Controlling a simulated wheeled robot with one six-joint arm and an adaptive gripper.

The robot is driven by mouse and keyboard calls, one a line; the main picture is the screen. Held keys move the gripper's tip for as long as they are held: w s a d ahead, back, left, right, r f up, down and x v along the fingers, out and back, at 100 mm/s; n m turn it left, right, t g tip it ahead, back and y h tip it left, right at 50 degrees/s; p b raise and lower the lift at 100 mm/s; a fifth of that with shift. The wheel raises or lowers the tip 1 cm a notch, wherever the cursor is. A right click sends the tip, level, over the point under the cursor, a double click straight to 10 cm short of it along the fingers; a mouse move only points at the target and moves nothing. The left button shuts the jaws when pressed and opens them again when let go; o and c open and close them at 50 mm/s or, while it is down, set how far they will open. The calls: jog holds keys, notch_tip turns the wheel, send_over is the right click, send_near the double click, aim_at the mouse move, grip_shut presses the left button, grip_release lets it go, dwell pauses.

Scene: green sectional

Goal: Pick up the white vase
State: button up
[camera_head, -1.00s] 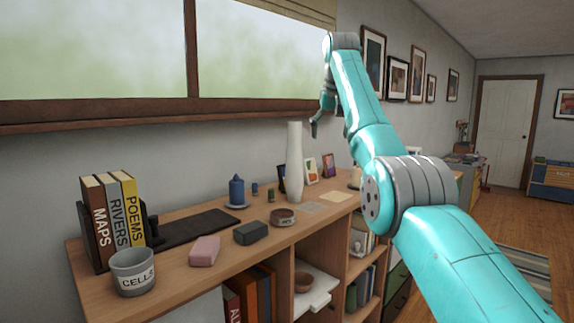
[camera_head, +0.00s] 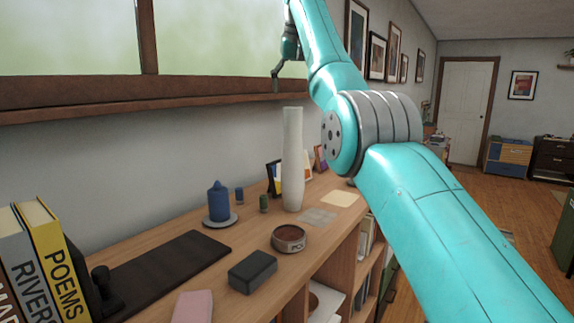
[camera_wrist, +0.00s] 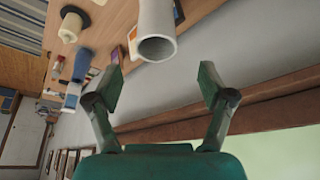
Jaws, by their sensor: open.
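The tall white vase (camera_head: 292,160) stands upright on the wooden shelf top (camera_head: 255,228), near the wall. In the wrist view the vase (camera_wrist: 156,30) shows its open round mouth at the top centre, beyond the fingertips. The vase is not touched.
A blue candle (camera_head: 219,203) on a dish, a round brown bowl (camera_head: 288,238), a dark block (camera_head: 253,272) and small frames (camera_head: 274,178) stand around the vase. Books (camera_head: 45,262) are at the left. The window sill (camera_head: 120,103) runs along the wall close to my gripper.

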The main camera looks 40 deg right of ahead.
aim_at(292, 118)
jog(key=x, duration=0.8)
jog(key=shift+s+d+f, duration=0.2)
jog(key=shift+s+f, duration=0.05)
jog(key=shift+w+d+f, duration=0.1)
jog(key=shift+w+f, duration=0.15)
jog(key=shift+f, duration=0.25)
jog(key=shift+r, duration=0.1)
grip_shut()
